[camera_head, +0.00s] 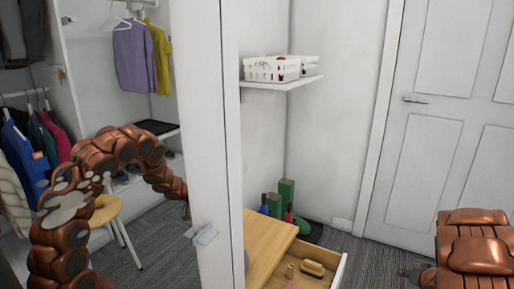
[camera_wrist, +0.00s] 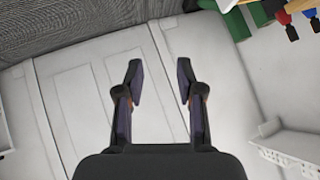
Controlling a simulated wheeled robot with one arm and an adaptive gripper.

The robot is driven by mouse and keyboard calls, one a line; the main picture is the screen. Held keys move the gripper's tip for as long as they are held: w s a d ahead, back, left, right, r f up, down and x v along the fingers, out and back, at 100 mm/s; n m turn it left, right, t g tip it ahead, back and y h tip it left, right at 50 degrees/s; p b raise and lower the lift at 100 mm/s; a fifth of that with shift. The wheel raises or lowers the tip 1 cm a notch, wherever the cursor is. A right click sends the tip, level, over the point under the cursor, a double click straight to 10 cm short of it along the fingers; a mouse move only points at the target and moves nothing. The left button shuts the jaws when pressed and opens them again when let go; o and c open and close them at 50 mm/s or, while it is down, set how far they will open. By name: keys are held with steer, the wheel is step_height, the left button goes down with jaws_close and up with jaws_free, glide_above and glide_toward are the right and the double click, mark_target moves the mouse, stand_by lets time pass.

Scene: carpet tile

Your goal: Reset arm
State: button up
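My copper-coloured arm (camera_head: 120,150) arches across the left of the head view and ends near a white upright panel (camera_head: 207,130). My gripper is not clearly seen in that view. In the wrist view my gripper (camera_wrist: 159,78) is open, its two dark fingers well apart with nothing between them. Beyond the fingers are a white panelled door (camera_wrist: 90,95) and white wall, seen upside down.
An open drawer (camera_head: 335,272) with small items juts from a wooden-topped unit (camera_head: 265,238). Green boots (camera_head: 286,193) stand behind it. A shelf holds white baskets (camera_head: 272,69). A yellow stool (camera_head: 105,211) and hanging clothes (camera_head: 135,55) are left. Carpet (camera_head: 365,262) is clear before the door.

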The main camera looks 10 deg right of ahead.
step_height(320, 180, up, 18)
steer(key=s+g+h+p, duration=0.2)
steer(key=h+p, duration=0.2)
steer(key=p, duration=0.2)
steer(key=s+a+r+g+p, duration=0.3)
steer(key=s+a+r+p, duration=0.3)
steer(key=r, duration=0.4)
steer(key=s+a+r+n+g+y+p, duration=0.2)
steer(key=s+a+r, duration=0.3)
steer(key=s+a, duration=0.4)
steer(key=s+a+r+n+g+y+p, duration=0.1)
steer(key=s+a+r+p, duration=0.3)
steer(key=s+a, duration=0.5)
steer(key=s+a+r+n+g+y+p, duration=0.2)
steer(key=s+a, duration=0.7)
steer(key=a, duration=0.5)
step_height(320, 180, up, 4)
steer(key=shift+s+a+f+n+g+y+p, duration=0.15)
steer(key=shift+s+n+g+y+p, duration=0.25)
steer(key=shift+n+p, duration=0.6)
steer(key=shift+w+a, duration=0.1)
